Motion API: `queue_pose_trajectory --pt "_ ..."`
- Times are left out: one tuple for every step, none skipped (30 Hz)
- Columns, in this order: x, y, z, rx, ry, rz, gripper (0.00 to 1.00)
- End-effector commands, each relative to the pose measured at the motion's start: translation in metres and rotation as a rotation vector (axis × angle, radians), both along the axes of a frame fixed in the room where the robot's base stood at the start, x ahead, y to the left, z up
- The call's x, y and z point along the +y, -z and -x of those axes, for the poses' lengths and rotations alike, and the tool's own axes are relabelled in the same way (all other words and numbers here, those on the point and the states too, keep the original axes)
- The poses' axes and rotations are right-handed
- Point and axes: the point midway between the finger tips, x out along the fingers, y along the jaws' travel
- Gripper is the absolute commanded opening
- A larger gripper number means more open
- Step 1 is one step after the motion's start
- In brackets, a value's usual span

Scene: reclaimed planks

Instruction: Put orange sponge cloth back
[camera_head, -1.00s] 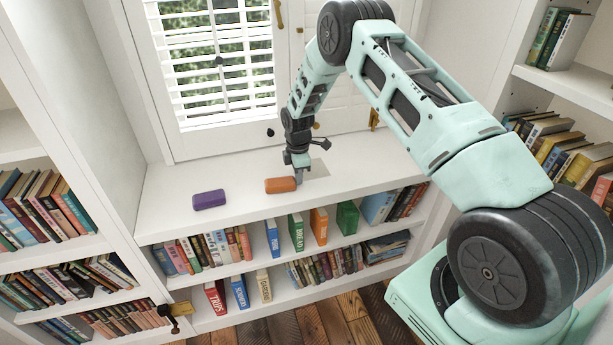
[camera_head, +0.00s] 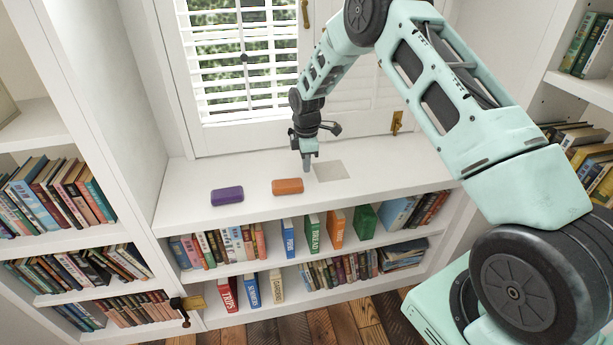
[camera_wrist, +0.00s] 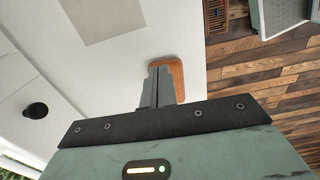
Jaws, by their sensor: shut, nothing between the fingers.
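The orange sponge cloth (camera_head: 288,187) is a rounded block lying flat on the white shelf top. A pale grey square patch (camera_head: 331,171) is to its right, a little further back, and is bare apart from my gripper near its left edge. My gripper (camera_head: 307,168) is shut and empty, pointing down behind and right of the sponge cloth. In the wrist view the shut fingers (camera_wrist: 157,72) overlap the left side of the orange sponge cloth (camera_wrist: 176,78), hiding part of it; I cannot tell whether they touch. The grey patch (camera_wrist: 88,18) shows at upper left there.
A purple block (camera_head: 227,195) lies on the same top, left of the orange one, with a gap between. A shuttered window (camera_head: 245,65) stands behind. Shelves of books are below the front edge and at both sides. The top is clear right of the patch.

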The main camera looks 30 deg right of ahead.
Motion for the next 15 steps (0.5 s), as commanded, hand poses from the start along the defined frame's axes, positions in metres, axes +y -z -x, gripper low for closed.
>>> queue_pose_trajectory --pt "0.0 -0.014 -0.001 -0.006 0.0 0.001 0.0" --pt "0.0 -0.021 -0.001 -0.005 0.0 0.001 0.0" --pt "0.0 -0.03 -0.001 -0.005 0.0 0.001 0.0" --pt "0.0 -0.037 -0.001 -0.005 0.0 0.001 0.0" --pt "0.0 -0.045 -0.001 -0.005 0.0 0.001 0.0" --pt "0.0 -0.054 -0.001 -0.005 0.0 0.001 0.0" --pt "0.0 -0.061 -0.001 -0.004 0.0 0.0 0.0" --pt "0.0 -0.067 -0.001 -0.005 0.0 0.001 0.0" --pt "0.0 -0.075 -0.001 -0.004 0.0 0.0 0.0" --pt "0.0 -0.081 -0.001 -0.004 0.0 0.0 0.0" --pt "0.0 -0.086 -0.001 -0.004 0.0 0.0 0.0" --pt "0.0 -0.093 0.0 -0.003 0.001 0.001 0.0" --pt "0.0 -0.097 -0.001 -0.003 0.001 0.001 0.0" --pt "0.0 -0.101 -0.001 -0.003 0.001 0.001 0.0" --pt "0.0 -0.105 0.0 -0.001 0.001 0.0 0.0"
